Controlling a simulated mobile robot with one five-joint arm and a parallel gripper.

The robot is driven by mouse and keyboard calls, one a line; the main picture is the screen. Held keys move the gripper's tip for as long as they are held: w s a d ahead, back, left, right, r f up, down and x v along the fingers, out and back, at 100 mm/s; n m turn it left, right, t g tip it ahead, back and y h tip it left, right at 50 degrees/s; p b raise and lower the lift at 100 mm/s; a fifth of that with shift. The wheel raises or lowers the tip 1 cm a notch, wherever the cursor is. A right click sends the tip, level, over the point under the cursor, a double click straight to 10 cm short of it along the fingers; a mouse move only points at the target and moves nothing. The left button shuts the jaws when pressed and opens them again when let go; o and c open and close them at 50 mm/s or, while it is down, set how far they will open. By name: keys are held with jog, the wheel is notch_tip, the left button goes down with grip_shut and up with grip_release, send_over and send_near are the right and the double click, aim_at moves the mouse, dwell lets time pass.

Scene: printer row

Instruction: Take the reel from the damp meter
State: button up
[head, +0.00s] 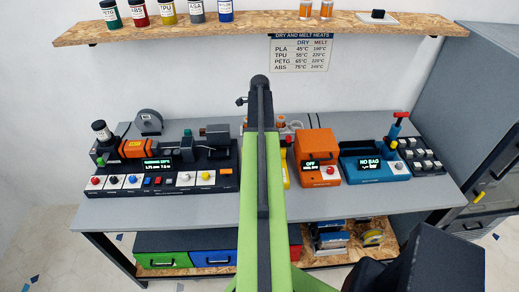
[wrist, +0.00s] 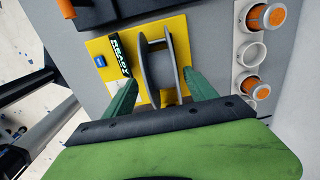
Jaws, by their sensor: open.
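The damp meter (wrist: 98,48) is a yellow plate with a dark display reading READY and a small blue part, seen in the wrist view. A dark grey reel (wrist: 148,68) stands on edge on it, its flanges toward left and right. My gripper (wrist: 160,80) is open, with one green finger on each side of the reel's near part. I cannot tell whether either finger touches it. In the head view only a yellow strip of the damp meter (head: 286,181) shows beside my arm; the reel and gripper are hidden there.
A row of round white holders, some with orange-topped jars (wrist: 266,17), stands right of the damp meter. An orange box (head: 316,146) and a blue unit reading NO BAG (head: 372,165) stand further right. A long dark control panel (head: 160,186) is at left. A shelf (head: 180,27) hangs above.

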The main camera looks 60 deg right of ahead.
notch_tip(320, 180, down, 4)
jog(key=b, duration=0.3)
jog(key=shift+d+f, duration=0.15)
jog(key=shift+r, duration=0.2)
grip_shut()
notch_tip(320, 180, up, 5)
jog(key=p, duration=0.5)
jog(key=shift+r+p, duration=0.15)
jog(key=shift+p, duration=0.2)
jog(key=s+d+r+p, duration=0.1)
jog(key=s+r+p, duration=0.4)
jog(key=s, duration=0.6)
jog(key=shift+s+r+p, duration=0.25)
jog(key=shift+r+p, duration=0.05)
jog(key=shift+r, duration=0.05)
